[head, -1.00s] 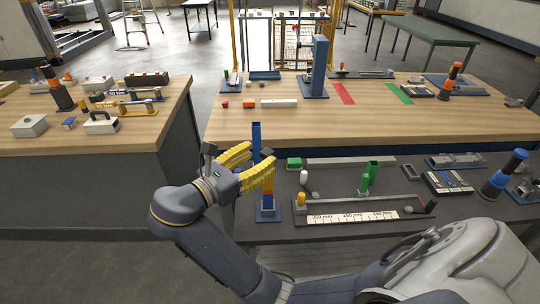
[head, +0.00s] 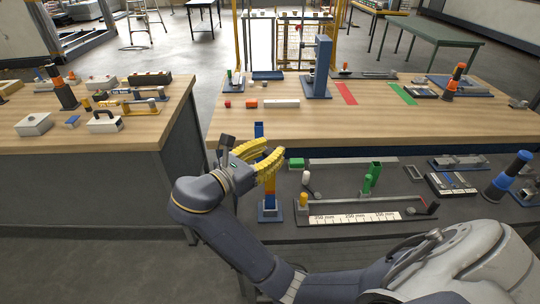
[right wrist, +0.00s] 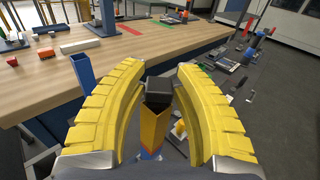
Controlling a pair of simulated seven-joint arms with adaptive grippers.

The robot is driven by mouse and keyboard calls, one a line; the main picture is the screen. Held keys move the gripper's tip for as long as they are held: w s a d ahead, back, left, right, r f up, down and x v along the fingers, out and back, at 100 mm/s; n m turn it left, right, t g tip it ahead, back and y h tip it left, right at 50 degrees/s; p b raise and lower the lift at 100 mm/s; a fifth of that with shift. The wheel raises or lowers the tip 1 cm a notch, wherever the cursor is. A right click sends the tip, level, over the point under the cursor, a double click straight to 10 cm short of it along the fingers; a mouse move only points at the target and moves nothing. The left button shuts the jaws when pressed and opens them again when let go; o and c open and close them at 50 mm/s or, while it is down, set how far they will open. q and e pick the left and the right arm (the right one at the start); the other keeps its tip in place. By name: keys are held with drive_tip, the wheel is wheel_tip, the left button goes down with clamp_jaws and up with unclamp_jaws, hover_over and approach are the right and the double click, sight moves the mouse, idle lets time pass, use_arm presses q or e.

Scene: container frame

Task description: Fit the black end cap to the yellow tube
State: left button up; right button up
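The yellow tube (right wrist: 153,128) stands upright in a blue stand (head: 269,214) at the front-left of the dark bench; its lower part shows under my fingers in the head view (head: 269,190). The black end cap (right wrist: 159,91) is at the tube's top in the right wrist view; I cannot tell whether it is fully seated. In the head view my fingers mostly hide it. My right gripper (head: 272,149) has its yellow fingers apart, one on each side of the cap and upper tube, with narrow gaps in the right wrist view. My left gripper is not in view.
A blue upright post (right wrist: 83,72) stands close behind my left-hand finger. A long fixture with a millimetre scale (head: 355,217) and a green post (head: 372,176) lie to the right. The wooden table (head: 400,120) is behind; a second table (head: 150,127) is at left.

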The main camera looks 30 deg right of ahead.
drive_tip(key=c, duration=0.5)
drive_tip(key=shift+r, duration=0.1)
